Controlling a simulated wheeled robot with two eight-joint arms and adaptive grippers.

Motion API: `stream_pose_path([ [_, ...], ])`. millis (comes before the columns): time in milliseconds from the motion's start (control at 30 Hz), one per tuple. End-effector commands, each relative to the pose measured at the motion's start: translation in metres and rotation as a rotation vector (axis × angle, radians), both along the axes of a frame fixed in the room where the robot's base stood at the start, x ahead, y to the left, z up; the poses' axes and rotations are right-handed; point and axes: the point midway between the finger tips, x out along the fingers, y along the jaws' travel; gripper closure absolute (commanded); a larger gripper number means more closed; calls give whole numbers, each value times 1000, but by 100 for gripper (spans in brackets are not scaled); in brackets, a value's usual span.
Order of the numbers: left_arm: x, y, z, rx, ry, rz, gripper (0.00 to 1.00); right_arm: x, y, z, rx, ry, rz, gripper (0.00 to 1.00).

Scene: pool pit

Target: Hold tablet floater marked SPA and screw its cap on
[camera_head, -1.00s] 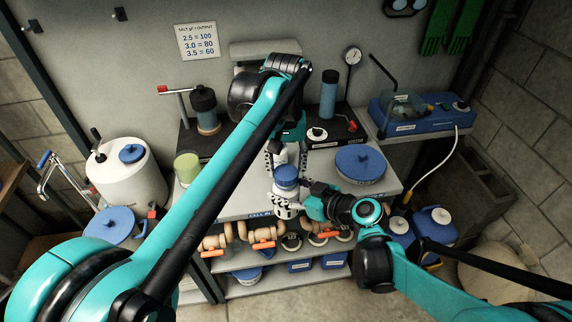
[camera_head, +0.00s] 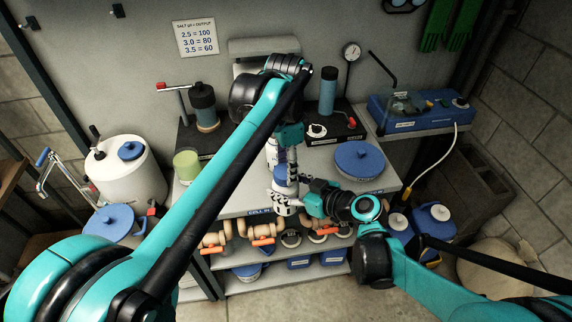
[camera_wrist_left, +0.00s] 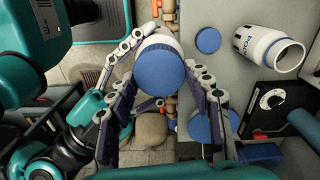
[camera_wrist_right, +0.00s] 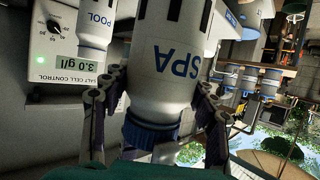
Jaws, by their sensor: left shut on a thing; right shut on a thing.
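The white tablet floater marked SPA (camera_wrist_right: 170,60) stands upright in front of the counter. A blue cap (camera_wrist_left: 162,68) sits on the floater's top. My left gripper (camera_head: 285,176) is above it, pointing down, its fingers on both sides of the cap in the left wrist view. Whether the cap's thread is engaged cannot be seen.
A second white floater, marked POOL (camera_wrist_left: 262,47), stands close behind on the counter, with a loose blue cap (camera_wrist_left: 208,40) beside it. A salt cell control box (camera_wrist_right: 60,45) is near. A blue round lid (camera_head: 360,160) lies to the right. Pipes with orange valves (camera_head: 263,241) run below the counter edge.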

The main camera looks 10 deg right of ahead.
Motion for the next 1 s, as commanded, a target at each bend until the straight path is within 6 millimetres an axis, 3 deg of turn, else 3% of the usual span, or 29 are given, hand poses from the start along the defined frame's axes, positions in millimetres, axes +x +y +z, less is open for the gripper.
stream_pose_path([
  [300, -3, 1, 0, -8, -6, -755, 65, 0, 0, 0, -1, 0, 0, 100],
  [433, -3, 1, 0, -11, -8, -977, 65, 0, 0, 0, -1, 0, 0, 100],
  [567, -3, 1, 0, -11, -8, -962, 65, 0, 0, 0, -2, 1, 0, 100],
  [600, -3, 1, 0, -11, -8, -962, 45, 0, 0, 0, -2, 1, 0, 100],
  [667, -3, 1, 0, -11, -8, -961, 29, 0, 0, 0, -1, 0, 0, 100],
  [700, -3, 1, 0, -11, -8, -961, 26, 0, 0, 0, -1, 0, 0, 100],
  [1000, -3, 1, 1, -11, -7, -960, 26, 0, 0, 0, 0, 0, 0, 100],
])
